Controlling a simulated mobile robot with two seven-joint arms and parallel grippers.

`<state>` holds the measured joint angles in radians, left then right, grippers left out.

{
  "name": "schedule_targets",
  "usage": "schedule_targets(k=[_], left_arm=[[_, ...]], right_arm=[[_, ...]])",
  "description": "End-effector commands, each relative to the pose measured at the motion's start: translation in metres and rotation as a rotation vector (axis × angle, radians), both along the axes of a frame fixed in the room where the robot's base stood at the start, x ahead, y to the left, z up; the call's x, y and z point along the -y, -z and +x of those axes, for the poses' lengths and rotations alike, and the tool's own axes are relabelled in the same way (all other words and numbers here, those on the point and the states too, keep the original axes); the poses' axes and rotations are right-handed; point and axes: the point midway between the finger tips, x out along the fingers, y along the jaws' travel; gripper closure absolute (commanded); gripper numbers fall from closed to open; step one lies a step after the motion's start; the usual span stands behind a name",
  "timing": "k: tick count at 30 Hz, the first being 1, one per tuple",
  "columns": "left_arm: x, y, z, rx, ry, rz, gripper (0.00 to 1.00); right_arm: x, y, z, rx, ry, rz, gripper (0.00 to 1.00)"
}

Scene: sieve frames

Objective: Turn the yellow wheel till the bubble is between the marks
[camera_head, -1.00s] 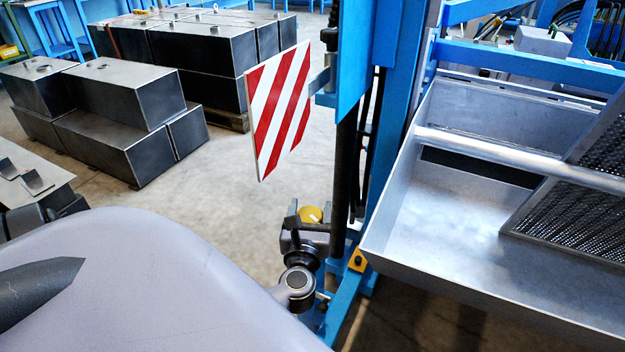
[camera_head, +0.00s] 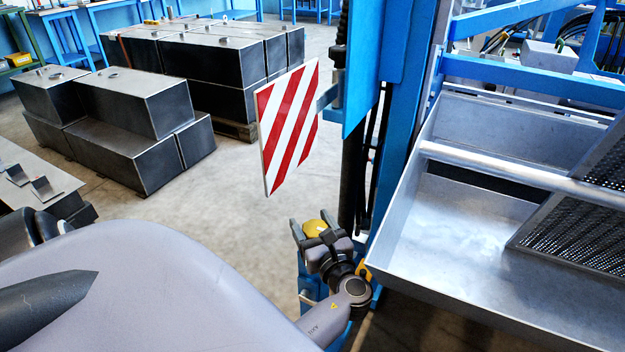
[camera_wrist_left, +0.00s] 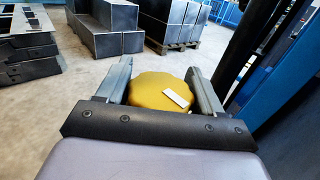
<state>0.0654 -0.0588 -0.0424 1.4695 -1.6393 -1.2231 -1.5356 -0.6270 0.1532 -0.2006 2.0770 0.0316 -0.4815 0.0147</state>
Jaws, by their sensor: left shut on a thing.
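The yellow wheel (camera_head: 315,229) is low beside the blue frame in the head view, partly hidden by my left gripper. In the left wrist view the wheel (camera_wrist_left: 160,93) is a round yellow knob with a scalloped edge and a white mark on its top. My left gripper (camera_head: 312,228) has one finger on each side of the wheel and is shut on it. The fingers of the left gripper (camera_wrist_left: 160,86) also show in the left wrist view. I cannot make out the bubble or its marks in either view. My right gripper is not in view.
A blue post (camera_head: 395,150) and a red-and-white striped board (camera_head: 288,125) rise behind the wheel. A large metal tray (camera_head: 470,230) with a perforated screen (camera_head: 580,225) stands to the right. Dark metal boxes (camera_head: 120,150) stand at the left. Open floor lies between.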

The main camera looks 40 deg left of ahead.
Motion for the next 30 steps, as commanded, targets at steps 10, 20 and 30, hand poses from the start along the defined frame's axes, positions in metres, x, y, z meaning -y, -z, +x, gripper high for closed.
schedule_targets(k=[10,20,30], left_arm=[[0.0,0.0006,-0.0001,0.001,-0.001,-0.003,0.64],[-0.0002,0.0004,0.0,0.001,-0.001,-0.001,0.13],[-0.0022,0.0,0.0002,0.0,0.0,0.0,0.13]], right_arm=[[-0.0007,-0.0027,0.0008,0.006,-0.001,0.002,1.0],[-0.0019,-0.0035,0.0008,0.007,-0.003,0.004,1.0],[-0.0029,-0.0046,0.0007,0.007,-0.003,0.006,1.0]])
